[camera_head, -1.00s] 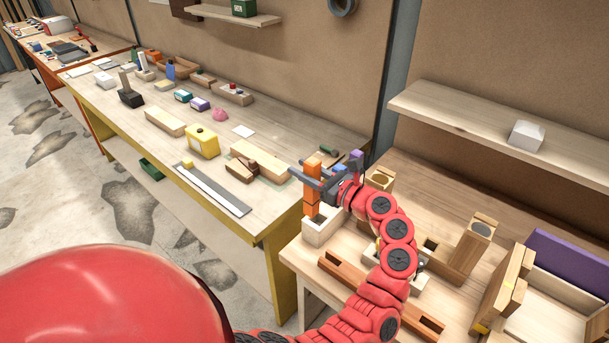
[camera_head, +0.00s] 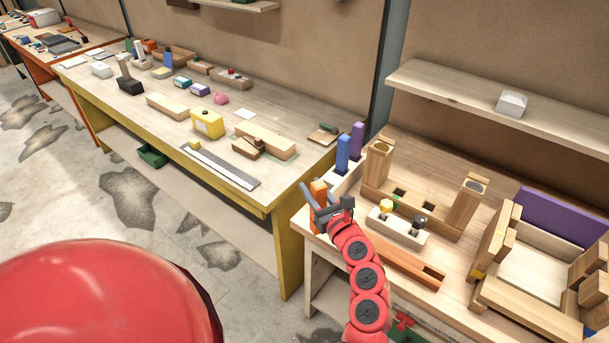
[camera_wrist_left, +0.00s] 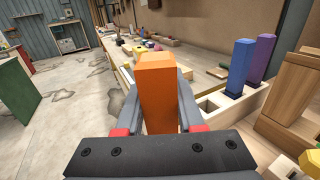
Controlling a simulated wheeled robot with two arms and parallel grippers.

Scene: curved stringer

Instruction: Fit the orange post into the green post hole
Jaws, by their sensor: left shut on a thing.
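The orange post (camera_head: 319,194) is upright at the near left corner of the right-hand table. My left gripper (camera_head: 328,214) is shut on it. The post also stands between the fingers in the left wrist view (camera_wrist_left: 160,85); its lower end is hidden. A blue post (camera_head: 342,154) and a purple post (camera_head: 357,141) stand in a pale rack (camera_head: 343,184) just behind it. I cannot tell whether the orange post's lower end is in the rack. A wooden base with dark holes (camera_head: 410,206) lies to the right, with a small green mark by one hole. My right gripper is not in view.
Tall wooden blocks (camera_head: 378,164) rise at the base's ends. A pale block with yellow and black knobs (camera_head: 398,228) and a long slotted wooden piece (camera_head: 407,264) lie nearer. A wooden frame (camera_head: 495,240) is at right. A gap separates this table from the yellow bench (camera_head: 262,213).

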